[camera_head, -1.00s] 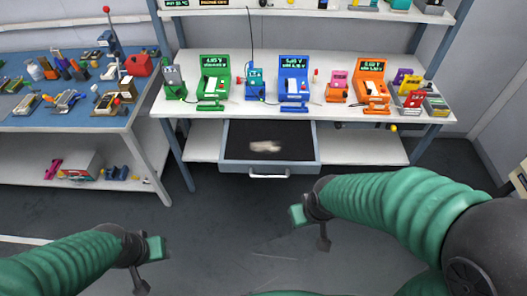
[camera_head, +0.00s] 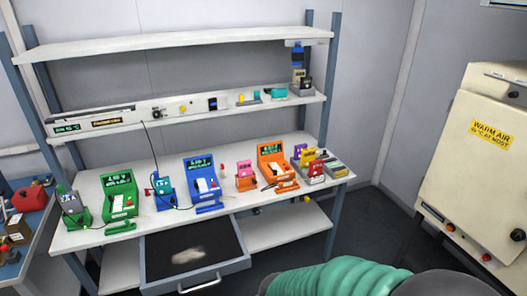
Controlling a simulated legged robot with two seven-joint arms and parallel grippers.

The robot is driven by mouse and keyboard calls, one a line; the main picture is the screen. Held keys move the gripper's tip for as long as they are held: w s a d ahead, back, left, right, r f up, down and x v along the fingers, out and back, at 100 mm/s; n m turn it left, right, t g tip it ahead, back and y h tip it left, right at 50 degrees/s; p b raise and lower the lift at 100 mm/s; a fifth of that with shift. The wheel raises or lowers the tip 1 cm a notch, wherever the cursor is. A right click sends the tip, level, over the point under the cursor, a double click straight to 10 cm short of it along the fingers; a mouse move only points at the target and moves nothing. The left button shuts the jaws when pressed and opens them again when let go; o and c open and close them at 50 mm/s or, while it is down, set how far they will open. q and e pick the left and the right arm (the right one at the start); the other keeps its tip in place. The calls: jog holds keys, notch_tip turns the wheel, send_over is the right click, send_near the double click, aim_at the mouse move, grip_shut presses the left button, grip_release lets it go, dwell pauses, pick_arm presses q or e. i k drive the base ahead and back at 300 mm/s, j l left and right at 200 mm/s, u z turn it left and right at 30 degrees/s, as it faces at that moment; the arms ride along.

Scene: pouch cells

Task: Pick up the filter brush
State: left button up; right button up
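I cannot make out a filter brush for certain in the head view. A pale, blurred shape (camera_head: 188,256) lies in the open dark-lined drawer (camera_head: 214,283) under the workbench; I cannot tell what it is. My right arm's green sleeve shows at the bottom edge, but its gripper is out of the picture. My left arm and gripper are out of view.
The white workbench (camera_head: 140,214) carries green, blue and orange testers with small devices. Shelves (camera_head: 180,45) rise behind it. A cream warm-air cabinet (camera_head: 480,170) stands at right. Dark floor is clear between bench and cabinet. A blue-topped table (camera_head: 30,228) is at left.

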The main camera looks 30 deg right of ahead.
aim_at(279, 94)
jog(key=z, duration=1.15)
